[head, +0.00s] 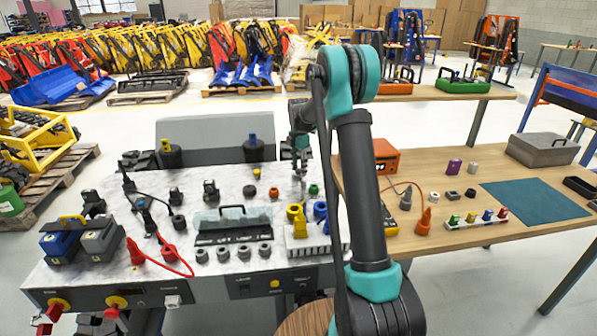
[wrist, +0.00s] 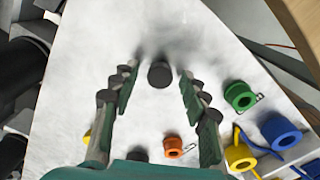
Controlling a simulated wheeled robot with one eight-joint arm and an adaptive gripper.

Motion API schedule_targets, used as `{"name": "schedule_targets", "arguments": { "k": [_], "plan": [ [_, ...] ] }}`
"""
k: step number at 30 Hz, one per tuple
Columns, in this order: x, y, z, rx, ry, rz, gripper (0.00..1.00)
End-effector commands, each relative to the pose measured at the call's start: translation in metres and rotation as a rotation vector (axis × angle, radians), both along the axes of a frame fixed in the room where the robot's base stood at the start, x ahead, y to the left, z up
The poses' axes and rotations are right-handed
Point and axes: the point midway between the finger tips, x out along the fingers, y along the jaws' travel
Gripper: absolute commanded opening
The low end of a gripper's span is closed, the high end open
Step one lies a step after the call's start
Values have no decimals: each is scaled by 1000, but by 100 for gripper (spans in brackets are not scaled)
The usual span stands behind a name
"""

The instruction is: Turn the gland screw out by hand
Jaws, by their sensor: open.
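In the wrist view a dark, round-topped piece (wrist: 160,75), which looks like the gland screw, shows between the far ends of my fingers. My gripper (wrist: 158,88) is open, with a clear gap between each finger and the piece. In the head view my gripper (head: 300,172) points down over the marble-topped bench (head: 225,182). The dark piece is hidden or too small to tell there. Its thread and seat are not visible.
A clear-lidded case (head: 232,222) stands nearer the front. A wooden table (head: 440,225) adjoins at right.

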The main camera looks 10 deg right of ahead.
Motion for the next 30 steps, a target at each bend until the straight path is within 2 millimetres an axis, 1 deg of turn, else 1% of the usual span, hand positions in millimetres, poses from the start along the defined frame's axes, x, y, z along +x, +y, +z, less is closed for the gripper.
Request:
{"name": "schedule_targets", "arguments": {
  "k": [5,18,25,30],
  "plan": [
    [0,0,0,0,0,-104,45],
    [0,0,0,0,0,-790,45],
    [0,0,0,0,0,-943,45],
    [0,0,0,0,0,-1205,45]
  ]
}}
